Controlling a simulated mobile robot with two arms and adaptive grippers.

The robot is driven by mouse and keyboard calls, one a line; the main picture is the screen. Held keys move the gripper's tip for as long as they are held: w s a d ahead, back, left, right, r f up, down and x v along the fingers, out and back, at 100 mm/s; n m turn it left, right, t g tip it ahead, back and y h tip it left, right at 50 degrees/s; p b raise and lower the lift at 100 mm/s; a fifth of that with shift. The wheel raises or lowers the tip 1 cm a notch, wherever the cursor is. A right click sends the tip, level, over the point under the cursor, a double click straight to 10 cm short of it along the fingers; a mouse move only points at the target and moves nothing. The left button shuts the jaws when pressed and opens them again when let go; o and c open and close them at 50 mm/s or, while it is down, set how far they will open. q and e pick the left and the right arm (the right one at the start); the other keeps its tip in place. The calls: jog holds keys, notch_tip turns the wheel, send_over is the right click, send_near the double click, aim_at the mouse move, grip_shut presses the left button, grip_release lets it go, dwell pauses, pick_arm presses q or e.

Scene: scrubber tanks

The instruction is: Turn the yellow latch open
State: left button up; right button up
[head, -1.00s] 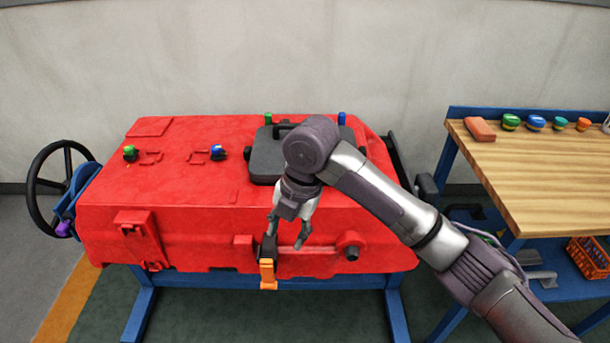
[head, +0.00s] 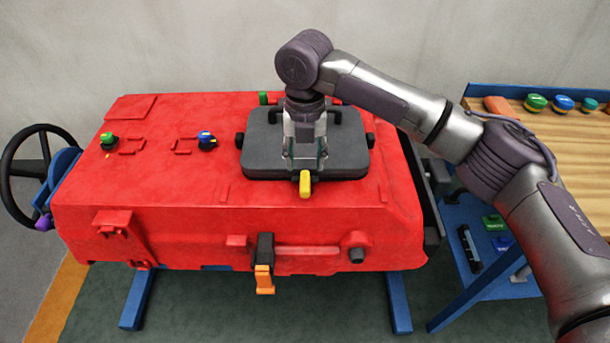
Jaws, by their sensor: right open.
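The yellow latch (head: 305,184) is at the front edge of the dark grey lid (head: 262,158) on top of the red tank (head: 190,225). It points toward the front of the tank. My right gripper (head: 305,164) points down over the front part of the lid, just behind the yellow latch. Its fingers are open with nothing seen between them. I cannot tell whether a fingertip touches the lid or the latch. My left gripper is not in view.
A green latch (head: 264,98) is at the lid's back edge. Green (head: 108,139) and blue (head: 206,139) knobs stand on the tank's left top. An orange-handled lever (head: 264,280) hangs at the front. A wooden workbench (head: 585,145) stands right; a black handwheel (head: 12,165) is left.

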aim_at(305, 180)
notch_tip(305, 180, down, 5)
jog(key=shift+f, duration=0.5)
jog(key=shift+c, duration=0.3)
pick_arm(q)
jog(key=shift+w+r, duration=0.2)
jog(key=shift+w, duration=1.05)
pick_arm(e)
grip_shut()
